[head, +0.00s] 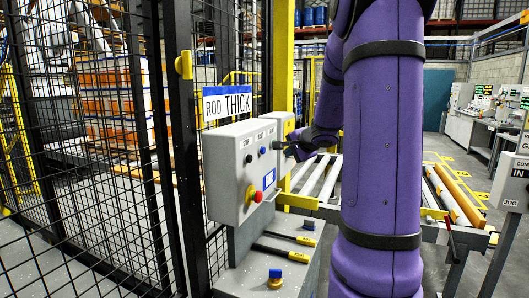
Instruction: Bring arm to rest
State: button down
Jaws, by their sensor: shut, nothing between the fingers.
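My purple arm stands large in the middle of the head view and hides much of what is behind it. Its wrist reaches left, behind the upper arm, toward the grey control box (238,165). My gripper (284,147) is a small dark shape at the box's right side, close to its front face. It is shut and holds nothing. I cannot tell whether it touches the box.
A black mesh fence (95,140) stands at left, with stacked goods behind it. A yellow post (283,60) rises behind the box. A roller conveyor (318,178) runs behind my arm. A grey box (509,180) on a stand is at right.

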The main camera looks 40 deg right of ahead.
dwell(0.8)
jog(key=s+a+r+n+g+y, duration=0.1)
jog(key=a+r+n+y, duration=0.15)
jog(key=a, duration=0.65)
jog(key=s+a+r+n+g+y, duration=0.15)
jog(key=a+n, duration=0.25)
jog(key=a, duration=0.4)
jog(key=s+a+r+n+y, duration=0.1)
jog(key=s+a+r+n, duration=0.15)
jog(key=a, duration=0.65)
jog(key=s+a+f+n+g+h, duration=0.1)
jog(key=s+a+n+g, duration=0.1)
jog(key=s+a+n, duration=0.3)
jog(key=s+a+f+n+g+h, duration=0.1)
jog(key=s+a+n, duration=0.4)
jog(key=s, duration=0.8)
jog(key=shift+s+f+g+h, duration=0.3)
jog(key=shift+s+f+g, duration=0.05)
jog(key=shift+f, duration=0.1)
